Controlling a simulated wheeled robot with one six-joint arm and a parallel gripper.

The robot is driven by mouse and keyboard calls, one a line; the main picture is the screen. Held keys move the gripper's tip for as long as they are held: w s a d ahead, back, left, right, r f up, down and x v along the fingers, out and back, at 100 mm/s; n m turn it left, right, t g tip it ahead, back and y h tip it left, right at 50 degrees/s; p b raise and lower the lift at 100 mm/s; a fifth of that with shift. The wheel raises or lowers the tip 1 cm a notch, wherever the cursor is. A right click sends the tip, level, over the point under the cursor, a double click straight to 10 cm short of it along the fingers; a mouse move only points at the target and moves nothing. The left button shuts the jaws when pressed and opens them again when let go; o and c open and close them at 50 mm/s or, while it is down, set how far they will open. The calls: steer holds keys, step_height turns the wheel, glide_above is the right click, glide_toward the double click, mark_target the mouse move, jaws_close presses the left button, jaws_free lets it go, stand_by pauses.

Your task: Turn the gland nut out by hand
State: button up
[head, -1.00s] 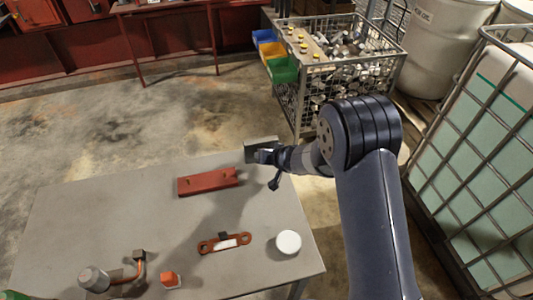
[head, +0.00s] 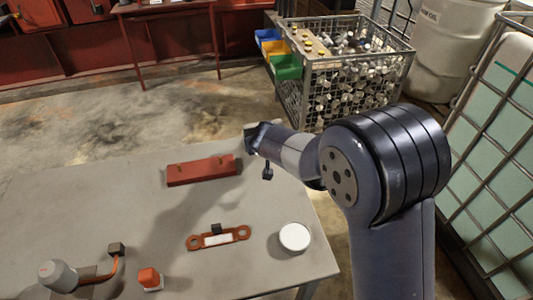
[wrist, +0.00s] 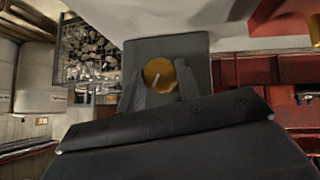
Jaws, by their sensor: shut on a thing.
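In the wrist view a round brass-coloured piece, which I take for the gland nut (wrist: 158,74), sits between my gripper's fingers (wrist: 163,84). It has a pale line across its face. A dark grey block (wrist: 190,46) shows right behind it. My gripper is shut on the brass piece, with one finger on each side. In the head view my gripper (head: 252,138) is over the far right edge of the table (head: 100,190), and the nut is hidden there. I cannot tell how far the nut's thread is engaged.
A red bar (head: 202,170) lies just left of my gripper. A wire basket (head: 340,85) of metal parts stands beyond. A caged tank (head: 500,150) is at right.

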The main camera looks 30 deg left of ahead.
steer(key=shift+a+f+n+t+h+b, duration=0.15)
steer(key=shift+n+t+h+b, duration=0.3)
steer(key=shift+b, duration=1.65)
steer(key=shift+a+f+n+t+h+b, duration=0.1)
steer(key=shift+n+t+h+b, duration=0.3)
steer(key=shift+b, duration=1.7)
steer(key=shift+s+r+t+h+b, duration=0.2)
steer(key=shift+t+b, duration=0.25)
steer(key=shift+b, duration=0.45)
steer(key=shift+w+r+n+b, duration=0.1)
steer(key=shift+n+b, duration=0.15)
steer(key=shift+b, duration=0.2)
steer(key=o, duration=1)
steer(key=shift+h, duration=0.25)
steer(key=v, duration=1)
steer(key=shift+s, duration=0.4)
steer(key=shift+w, duration=0.1)
